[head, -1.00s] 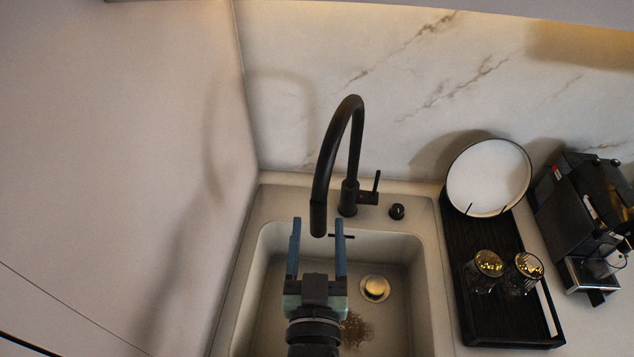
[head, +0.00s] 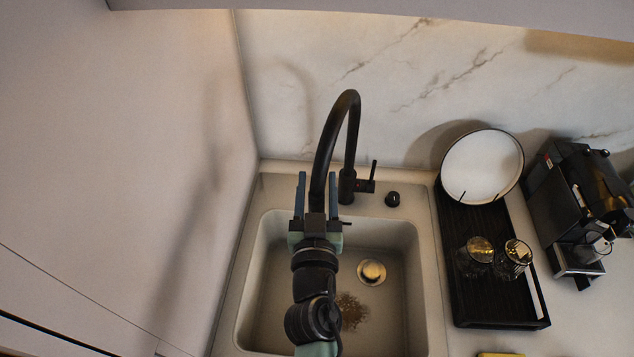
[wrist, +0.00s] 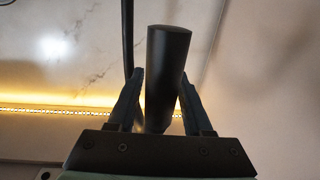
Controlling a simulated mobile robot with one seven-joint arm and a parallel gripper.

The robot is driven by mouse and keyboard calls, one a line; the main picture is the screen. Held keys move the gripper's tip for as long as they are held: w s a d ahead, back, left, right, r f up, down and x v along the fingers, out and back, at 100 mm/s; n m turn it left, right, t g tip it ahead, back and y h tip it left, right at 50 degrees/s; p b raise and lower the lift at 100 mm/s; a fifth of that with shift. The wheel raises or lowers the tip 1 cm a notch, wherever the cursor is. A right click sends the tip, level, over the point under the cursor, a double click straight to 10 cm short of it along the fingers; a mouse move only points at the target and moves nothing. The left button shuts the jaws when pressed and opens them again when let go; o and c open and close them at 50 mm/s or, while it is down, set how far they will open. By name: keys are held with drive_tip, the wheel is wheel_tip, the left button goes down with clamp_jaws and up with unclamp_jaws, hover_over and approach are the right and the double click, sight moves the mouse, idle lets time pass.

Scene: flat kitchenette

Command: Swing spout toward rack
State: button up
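The black faucet has a tall curved spout (head: 326,150) that comes forward and down over the back of the sink; its base and side lever stand behind. My gripper (head: 317,180) is at the spout's hanging end, with one finger on each side. In the wrist view the spout end (wrist: 167,75) stands between the fingers (wrist: 160,95). A narrow gap shows at the left finger; the right finger looks very close to the spout, and contact is unclear. The gripper looks open around it. The black rack (head: 480,308) is right of the sink, holding a white plate (head: 482,167) and two glasses.
The sink basin (head: 390,300) lies under my arm, with a round drain and a brown stain. A black coffee machine (head: 575,215) stands right of the rack. A small black knob (head: 392,199) is right of the faucet. A plain wall is at the left, marble behind.

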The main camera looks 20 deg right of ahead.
clamp_jaws()
idle(1.1)
